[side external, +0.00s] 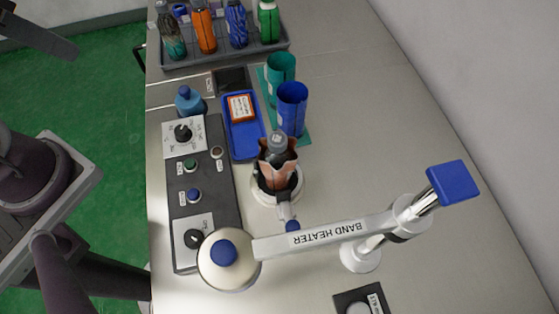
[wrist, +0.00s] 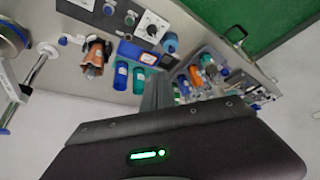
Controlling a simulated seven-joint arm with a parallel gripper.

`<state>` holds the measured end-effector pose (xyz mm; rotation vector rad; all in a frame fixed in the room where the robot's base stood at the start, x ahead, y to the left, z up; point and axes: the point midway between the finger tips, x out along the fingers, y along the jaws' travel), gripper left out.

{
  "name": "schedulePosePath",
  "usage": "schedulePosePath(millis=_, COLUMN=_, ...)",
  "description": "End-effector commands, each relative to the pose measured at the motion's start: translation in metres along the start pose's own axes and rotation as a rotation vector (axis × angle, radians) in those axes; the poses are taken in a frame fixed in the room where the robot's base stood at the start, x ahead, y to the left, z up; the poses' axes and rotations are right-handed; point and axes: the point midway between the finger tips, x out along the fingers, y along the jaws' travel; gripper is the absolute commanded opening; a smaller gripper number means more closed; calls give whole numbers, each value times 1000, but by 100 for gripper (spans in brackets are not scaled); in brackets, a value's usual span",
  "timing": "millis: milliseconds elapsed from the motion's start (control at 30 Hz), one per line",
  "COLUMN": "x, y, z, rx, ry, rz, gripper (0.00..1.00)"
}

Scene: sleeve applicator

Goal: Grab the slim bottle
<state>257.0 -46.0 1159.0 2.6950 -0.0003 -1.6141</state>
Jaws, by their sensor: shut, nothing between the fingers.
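Several bottles stand in a grey tray (side external: 215,60) at the far end of the table: a dark teal one (side external: 172,38), an orange one (side external: 204,28), a blue one (side external: 236,24) and a green one (side external: 268,20). Another bottle (side external: 276,148), grey-capped in a loose orange-brown sleeve, stands upright in the heater ring. I cannot tell which bottle is the slim one. My gripper (wrist: 158,92) shows in the wrist view, shut and empty, its grey fingers pointing towards the bench. The tray (wrist: 207,72) is partly behind it. I cannot make out its fingertips in the side view.
The band heater arm (side external: 340,232) reaches over the table's near part. A control panel (side external: 228,180) lines the left edge. A blue cup (side external: 291,108), a teal cup (side external: 280,72), a blue tray (side external: 240,145) and a squat blue bottle (side external: 188,100) stand mid-table.

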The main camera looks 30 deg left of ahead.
Motion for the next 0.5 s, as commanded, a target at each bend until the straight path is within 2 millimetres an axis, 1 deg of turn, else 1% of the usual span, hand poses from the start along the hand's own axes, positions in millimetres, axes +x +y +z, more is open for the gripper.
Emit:
schedulePosePath(millis=233, x=0, y=0, z=0, rx=0, ry=0, rz=0, gripper=0)
schedulePosePath(millis=367, x=0, y=0, z=0, rx=0, ry=0, rz=0, gripper=26)
schedulePosePath(millis=400, x=0, y=0, z=0, rx=0, ry=0, rz=0, gripper=33)
schedulePosePath(millis=467, x=0, y=0, z=0, rx=0, ry=0, rz=0, gripper=45)
schedulePosePath(millis=500, x=0, y=0, z=0, rx=0, ry=0, rz=0, gripper=53)
